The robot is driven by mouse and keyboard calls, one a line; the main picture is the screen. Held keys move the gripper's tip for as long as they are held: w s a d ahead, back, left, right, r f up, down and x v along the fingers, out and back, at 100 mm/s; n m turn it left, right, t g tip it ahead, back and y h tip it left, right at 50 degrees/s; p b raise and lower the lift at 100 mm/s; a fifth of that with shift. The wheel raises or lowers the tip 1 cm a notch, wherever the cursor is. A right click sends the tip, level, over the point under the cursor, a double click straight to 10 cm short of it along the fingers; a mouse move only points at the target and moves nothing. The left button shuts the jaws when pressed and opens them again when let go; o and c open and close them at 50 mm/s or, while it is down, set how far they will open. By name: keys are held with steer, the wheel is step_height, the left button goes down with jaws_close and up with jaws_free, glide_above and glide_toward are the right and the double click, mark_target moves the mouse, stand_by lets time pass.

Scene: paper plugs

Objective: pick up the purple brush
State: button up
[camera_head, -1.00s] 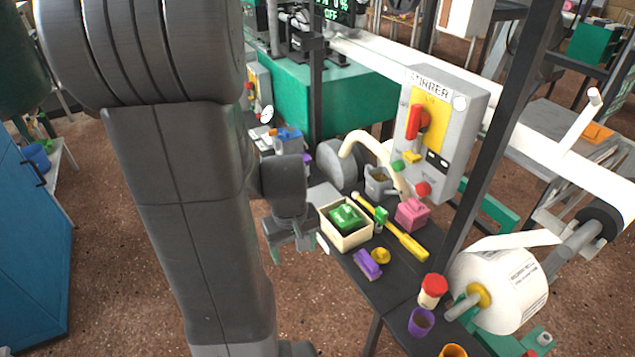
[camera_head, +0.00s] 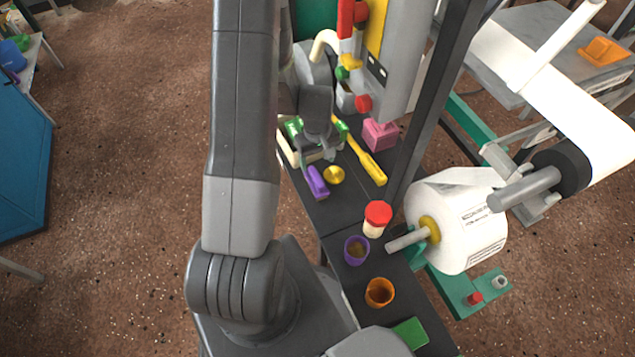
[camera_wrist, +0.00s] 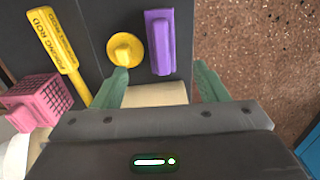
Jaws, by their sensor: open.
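The purple brush (camera_head: 316,182) lies on the dark bench top near its left edge in the head view. In the wrist view the purple brush (camera_wrist: 159,43) lies ahead of my gripper, at the top and a little right of the yellow knob. My gripper (camera_wrist: 160,82) is open, with its two green fingers apart and nothing held between them. In the head view my gripper (camera_head: 322,150) hangs over the cream box, just behind the brush. The brush is clear of the fingers.
A yellow knob (camera_wrist: 125,50) sits close beside the brush. A yellow rod (camera_head: 365,158) and a pink box (camera_head: 380,134) lie farther right. A cream box (camera_head: 288,150) is partly hidden under my gripper. A red-lidded jar (camera_head: 377,217) and a purple cup (camera_head: 357,250) stand nearer.

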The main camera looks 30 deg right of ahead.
mark_target(316, 176)
steer(key=f, duration=0.4)
steer(key=f+b, duration=0.1)
steer(key=f, duration=0.4)
steer(key=shift+w+a+f, duration=0.1)
steer(key=shift+w+f, duration=0.1)
steer(key=shift+f, duration=0.1)
steer(key=shift+c, duration=0.3)
steer(key=c, duration=1.1)
steer(key=shift+r, duration=0.1)
step_height(316, 176, up, 10)
steer(key=shift+f+p, duration=0.1)
steer(key=shift+p, duration=0.55)
